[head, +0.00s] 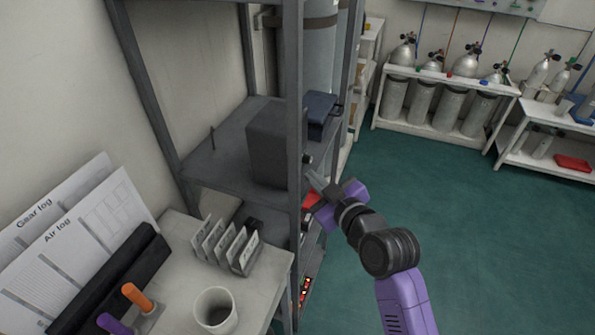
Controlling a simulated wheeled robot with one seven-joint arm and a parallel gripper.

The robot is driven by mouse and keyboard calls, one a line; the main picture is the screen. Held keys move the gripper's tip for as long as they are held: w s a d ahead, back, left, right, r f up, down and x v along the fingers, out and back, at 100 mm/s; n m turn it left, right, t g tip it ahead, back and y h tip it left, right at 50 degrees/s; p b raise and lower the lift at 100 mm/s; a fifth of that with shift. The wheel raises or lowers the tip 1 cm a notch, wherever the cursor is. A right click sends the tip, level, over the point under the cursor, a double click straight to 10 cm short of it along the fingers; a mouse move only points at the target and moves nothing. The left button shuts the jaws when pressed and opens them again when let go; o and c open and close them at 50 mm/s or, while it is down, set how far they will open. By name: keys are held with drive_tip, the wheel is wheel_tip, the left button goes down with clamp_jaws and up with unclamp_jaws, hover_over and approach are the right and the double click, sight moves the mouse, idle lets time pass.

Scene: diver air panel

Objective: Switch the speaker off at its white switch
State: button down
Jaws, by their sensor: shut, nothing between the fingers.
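A dark grey box (267,146), which looks like the speaker, stands on the middle shelf of the grey rack, its right side partly behind the front post. No white switch shows on the faces I can see. My gripper (312,172) is at the right of the rack's front post, its fingers shut and empty, pointing up and left towards the shelf edge near the box. Whether the fingertips touch anything there cannot be told.
The rack's front post (294,100) stands between the box and my gripper. A dark blue case (321,112) is behind the box. A white table (181,262) with a mug (215,310) and card holder (227,244) is at lower left. Green floor (475,220) is clear at right.

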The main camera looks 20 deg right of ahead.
drive_tip(key=shift+w+a, duration=0.1)
drive_tip(key=shift+a, duration=0.05)
idle(0.7)
drive_tip(key=shift+w+a, duration=0.15)
drive_tip(key=shift+a, duration=0.05)
drive_tip(key=shift+w+a+r, duration=0.1)
drive_tip(key=shift+w+a, duration=0.05)
drive_tip(key=shift+a, duration=0.1)
idle(0.6)
drive_tip(key=shift+d, duration=0.1)
drive_tip(key=shift+s+d, duration=0.45)
drive_tip(key=shift+d, duration=0.05)
idle(0.4)
drive_tip(key=shift+s+d+f+b, duration=0.2)
drive_tip(key=shift+s+d+b, duration=0.5)
drive_tip(key=shift+d, duration=0.35)
drive_tip(key=shift+s+d+f+b, duration=0.2)
drive_tip(key=shift+s+d+b, duration=0.3)
drive_tip(key=shift+s+d, duration=0.4)
drive_tip(key=shift+w+d, duration=0.1)
drive_tip(key=shift+w, duration=0.1)
